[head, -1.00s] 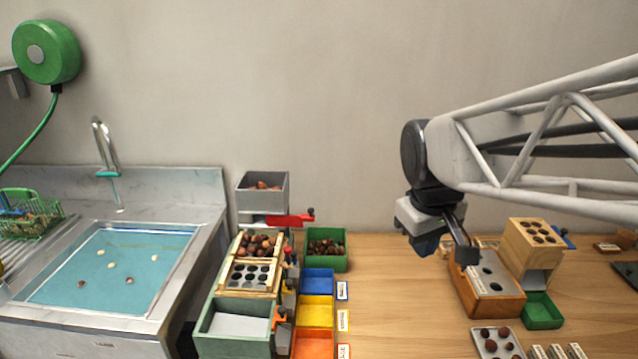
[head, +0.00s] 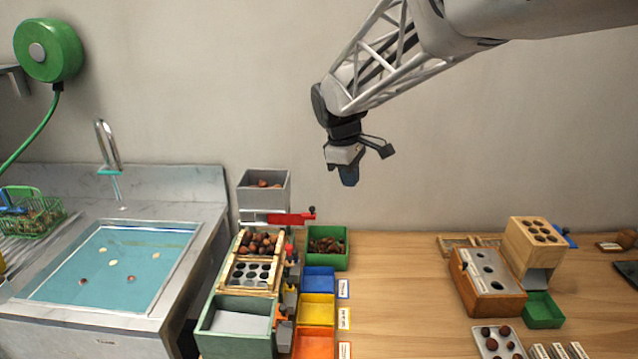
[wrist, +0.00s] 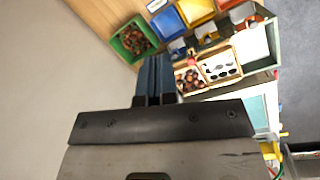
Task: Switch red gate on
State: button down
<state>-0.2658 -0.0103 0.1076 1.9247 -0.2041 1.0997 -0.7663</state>
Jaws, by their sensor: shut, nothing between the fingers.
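The red gate (head: 288,219) is a flat red slide below the grey hopper (head: 263,190), with a small dark knob (head: 311,211) at its right end. It sticks out to the right of the sorter. The hopper holds some chestnuts. My gripper (head: 349,178) is shut and empty, in the air above and to the right of the red gate, apart from it. In the wrist view my shut dark blue fingers (wrist: 154,80) point toward the sorter and bins. I cannot make out the red gate in the wrist view.
A green bin (head: 327,262) with chestnuts stands under and right of the gate. Blue (head: 318,281), yellow (head: 316,309) and orange (head: 314,342) bins line the sorter's side. The table middle is clear; a sink (head: 120,265) lies left.

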jog(key=w+a+f+n, duration=0.3)
jog(key=w+a+n, duration=0.1)
jog(key=w+a, duration=0.45)
jog(key=n+h, duration=0.2)
jog(key=n, duration=0.1)
send_near(312, 208)
jog(key=shift+w+a+r, duration=0.1)
jog(key=shift+a+r, duration=1)
jog(key=shift+a, duration=0.05)
jog(key=shift+f, duration=0.1)
jog(key=shift+x, duration=4.95)
jog(key=shift+a, duration=0.15)
jog(key=shift+d+f, duration=0.1)
jog(key=shift+d, duration=0.75)
jog(key=shift+d+f, duration=0.15)
